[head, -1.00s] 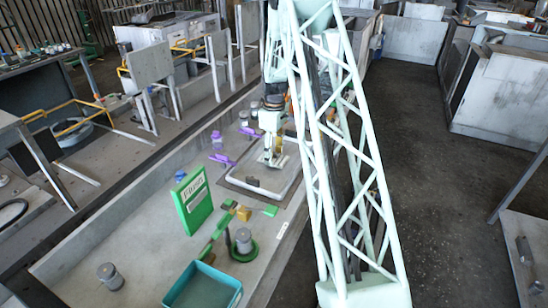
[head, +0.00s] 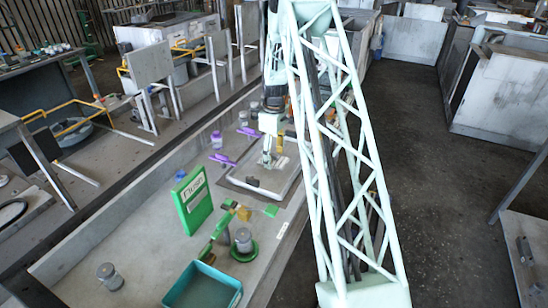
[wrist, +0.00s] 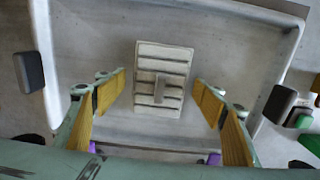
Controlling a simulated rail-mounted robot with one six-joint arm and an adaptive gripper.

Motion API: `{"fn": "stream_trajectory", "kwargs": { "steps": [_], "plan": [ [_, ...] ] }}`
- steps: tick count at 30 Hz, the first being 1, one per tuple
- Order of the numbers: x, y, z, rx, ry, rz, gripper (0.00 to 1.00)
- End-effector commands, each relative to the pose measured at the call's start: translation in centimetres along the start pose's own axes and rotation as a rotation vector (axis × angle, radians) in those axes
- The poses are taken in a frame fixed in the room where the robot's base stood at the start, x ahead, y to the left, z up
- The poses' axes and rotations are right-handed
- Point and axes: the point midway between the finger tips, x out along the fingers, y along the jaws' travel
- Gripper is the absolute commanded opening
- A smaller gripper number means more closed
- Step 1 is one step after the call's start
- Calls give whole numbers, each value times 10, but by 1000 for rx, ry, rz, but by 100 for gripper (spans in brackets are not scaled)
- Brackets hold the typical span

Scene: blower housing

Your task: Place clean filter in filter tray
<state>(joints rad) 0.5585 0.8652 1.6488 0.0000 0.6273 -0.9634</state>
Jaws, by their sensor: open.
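A pale, slatted rectangular filter (wrist: 148,52) with a raised bar in its middle lies on the floor of a shallow grey-white tray (wrist: 215,16) in the wrist view. My gripper (wrist: 163,96) is open, with one yellow-padded finger on each side of the filter and clear gaps to it. In the head view my gripper (head: 267,163) points down over the same tray (head: 262,197), on the long bench. The filter is small and partly hidden there. I cannot tell the height of the fingertips above the tray floor.
Dark blocks (wrist: 279,103) sit at the tray's side walls. Purple clamps (head: 222,159), a green sign (head: 193,200), a green-based fixture (head: 244,246), a teal bin (head: 204,286) and a grey cylinder (head: 110,276) stand along the bench.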

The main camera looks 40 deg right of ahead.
Motion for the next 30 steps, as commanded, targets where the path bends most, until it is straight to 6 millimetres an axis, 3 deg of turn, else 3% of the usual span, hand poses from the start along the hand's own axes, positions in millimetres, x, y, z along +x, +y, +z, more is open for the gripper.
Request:
{"fn": "stream_trajectory", "kwargs": {
  "steps": [8,14,30],
  "plan": [
    [-4,0,0,0,0,0,63],
    [-19,0,0,0,0,1,63],
    [-95,0,0,0,1,1,63]
  ]
}}
